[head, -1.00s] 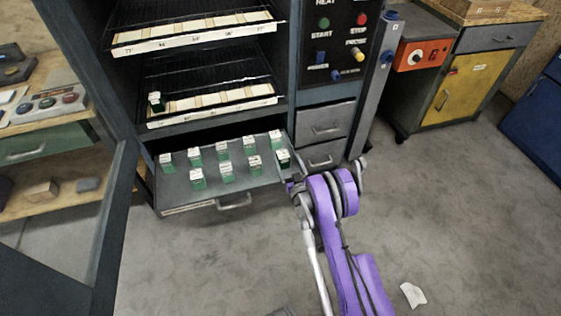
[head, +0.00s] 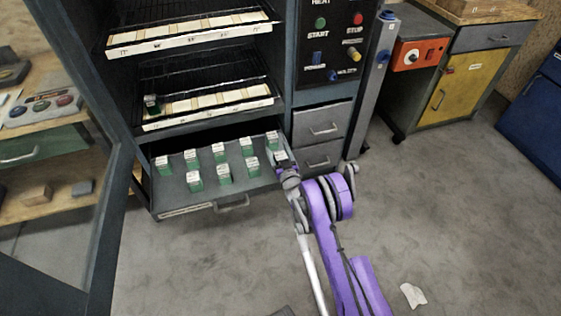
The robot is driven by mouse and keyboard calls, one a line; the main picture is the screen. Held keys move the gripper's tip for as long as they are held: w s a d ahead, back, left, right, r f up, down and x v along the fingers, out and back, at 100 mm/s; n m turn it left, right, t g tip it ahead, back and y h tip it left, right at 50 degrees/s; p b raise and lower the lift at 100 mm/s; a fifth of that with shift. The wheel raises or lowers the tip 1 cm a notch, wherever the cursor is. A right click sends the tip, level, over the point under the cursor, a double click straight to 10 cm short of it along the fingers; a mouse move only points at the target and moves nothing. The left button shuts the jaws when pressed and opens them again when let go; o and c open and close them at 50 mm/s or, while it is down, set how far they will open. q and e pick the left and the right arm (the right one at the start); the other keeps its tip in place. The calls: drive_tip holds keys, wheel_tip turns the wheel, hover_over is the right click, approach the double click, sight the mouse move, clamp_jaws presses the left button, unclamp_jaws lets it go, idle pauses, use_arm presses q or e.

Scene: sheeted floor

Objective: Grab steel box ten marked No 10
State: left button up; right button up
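Several small green boxes with white tops stand in rows in the open drawer (head: 190,208) of the dark cabinet. The marks on their tops are too small to read, so I cannot tell which is No 10. The box at the drawer's right end (head: 281,156) is partly hidden by my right gripper (head: 284,166). That gripper is over the drawer's right edge, right at this box. Whether its fingers are closed on the box cannot be made out. My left gripper is not in view.
Wire racks (head: 190,75) with pale label strips fill the cabinet above the drawer. A control panel (head: 335,40) and two closed drawers (head: 322,128) are to the right. An open cabinet door (head: 108,215) stands at left. The floor at right is mostly clear.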

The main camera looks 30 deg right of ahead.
clamp_jaws()
